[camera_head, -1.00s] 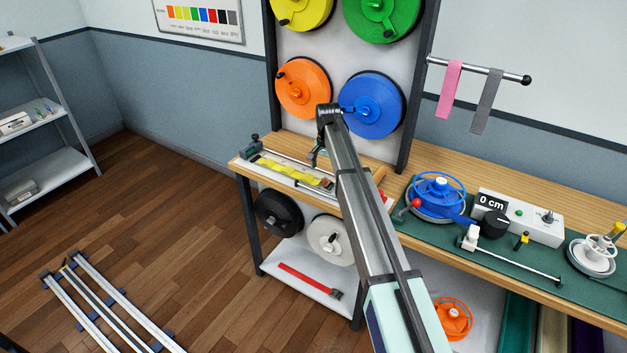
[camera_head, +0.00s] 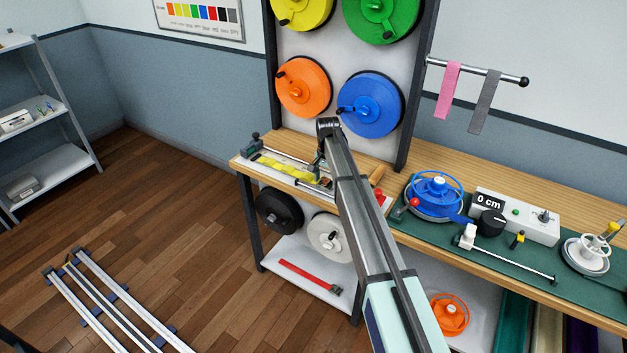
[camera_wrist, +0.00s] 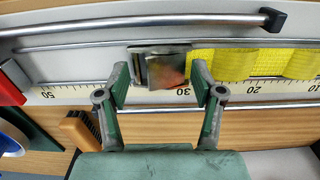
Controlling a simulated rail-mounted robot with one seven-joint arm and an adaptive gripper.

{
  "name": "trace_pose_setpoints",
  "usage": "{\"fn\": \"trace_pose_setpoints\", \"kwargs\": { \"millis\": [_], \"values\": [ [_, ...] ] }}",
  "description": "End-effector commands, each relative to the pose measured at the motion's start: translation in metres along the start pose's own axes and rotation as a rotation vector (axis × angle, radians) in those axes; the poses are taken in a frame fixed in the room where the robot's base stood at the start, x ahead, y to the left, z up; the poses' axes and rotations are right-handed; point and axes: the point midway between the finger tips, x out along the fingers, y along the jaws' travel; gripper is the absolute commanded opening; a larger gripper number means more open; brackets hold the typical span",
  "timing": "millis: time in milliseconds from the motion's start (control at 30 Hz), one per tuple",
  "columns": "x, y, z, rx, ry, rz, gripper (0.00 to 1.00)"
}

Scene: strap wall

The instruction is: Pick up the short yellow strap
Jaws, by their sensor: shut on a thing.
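The short yellow strap (camera_head: 287,169) lies in waves along a measuring board (camera_head: 262,174) with a ruler scale at the left end of the workbench. In the wrist view the yellow webbing (camera_wrist: 240,64) runs right from a metal buckle (camera_wrist: 164,69). My gripper (camera_head: 322,180) is down at the strap's right end, partly hidden by my arm. In the wrist view my gripper (camera_wrist: 163,90) has one green finger on each side of the buckle, shut on it at the strap's end. The strap still lies along the board.
A metal rail (camera_wrist: 150,22) runs along the board. A brown-handled brush (camera_wrist: 80,130) and a red block (camera_wrist: 8,90) are near the board. Blue reel (camera_head: 435,192) stands to the right; large orange (camera_head: 303,87) and blue discs (camera_head: 371,104) hang behind.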

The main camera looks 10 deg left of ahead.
Motion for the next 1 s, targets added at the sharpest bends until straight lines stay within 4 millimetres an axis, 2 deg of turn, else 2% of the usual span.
{"fn": "trace_pose_setpoints", "kwargs": {
  "millis": [333, 567, 767, 1000],
  "values": [
    [-0.002, 0.000, 0.000, 0.000, 0.000, 0.000, 0.21],
    [-0.020, 0.000, 0.000, 0.000, 0.001, -0.001, 0.21],
    [-0.058, -0.001, -0.001, 0.000, 0.002, -0.002, 0.21],
    [-0.123, -0.001, -0.002, 0.000, 0.003, -0.003, 0.21]
  ]
}}
